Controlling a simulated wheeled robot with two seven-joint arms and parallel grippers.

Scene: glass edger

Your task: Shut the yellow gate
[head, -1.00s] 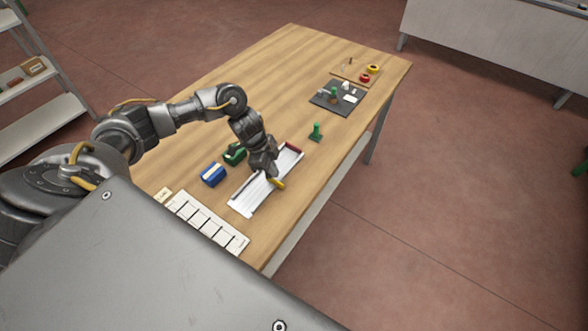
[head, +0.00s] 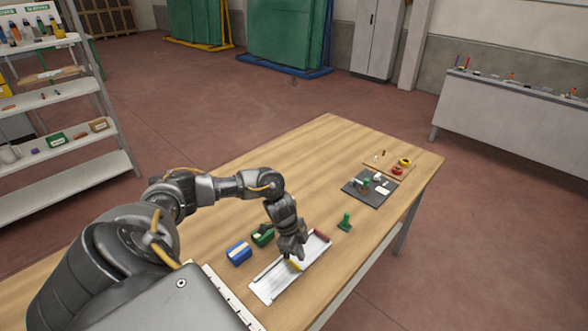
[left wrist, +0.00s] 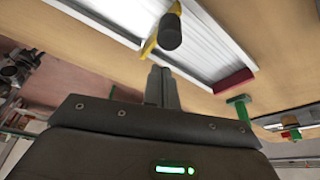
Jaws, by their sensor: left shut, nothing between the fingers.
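The yellow gate (head: 294,265) is a small bar at the middle of a long white channel tray (head: 270,287) on the wooden table. In the left wrist view the yellow gate (left wrist: 150,46) lies across the channel, with a dark round knob (left wrist: 171,32) by it. My left gripper (head: 298,257) is shut and empty, pointing down just above the tray beside the gate. Its fingertips (left wrist: 161,72) are near the gate in the left wrist view; I cannot tell whether they touch it. My right gripper is out of view.
A dark red bar (head: 321,235) crosses the tray's far end. Blue (head: 239,252) and green (head: 262,237) blocks sit left of the tray. A green upright piece (head: 345,222) stands to its right. A dark mat (head: 356,187) with small parts lies farther back.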

